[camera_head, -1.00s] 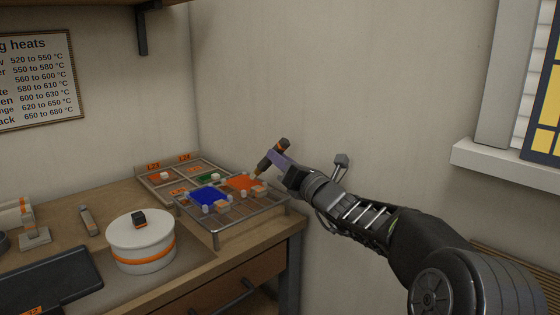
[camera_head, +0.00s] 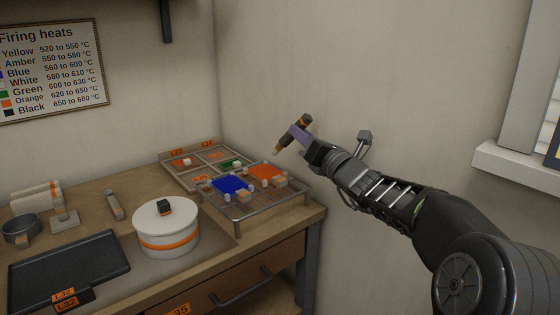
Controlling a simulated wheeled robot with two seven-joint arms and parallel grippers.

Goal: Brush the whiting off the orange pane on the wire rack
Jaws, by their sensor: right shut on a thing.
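The orange pane (camera_head: 268,174) lies on the wire rack (camera_head: 240,219) at the right end of the bench, beside a blue pane (camera_head: 229,185). Small pale blocks stand around both panes. My right gripper (camera_head: 300,133) is shut on a dark-handled brush (camera_head: 305,121) with an orange band. The brush is tilted, its tan tip (camera_head: 278,150) pointing down and left, above and apart from the orange pane. Whiting on the pane is too small to make out. My left gripper is not in view.
Behind the rack is a sectioned tray (camera_head: 176,181) with orange and green pieces. A white lidded pot (camera_head: 166,232) stands left of the rack, and a dark tray (camera_head: 70,268) lies front left. The wall (camera_head: 290,60) is close behind the brush.

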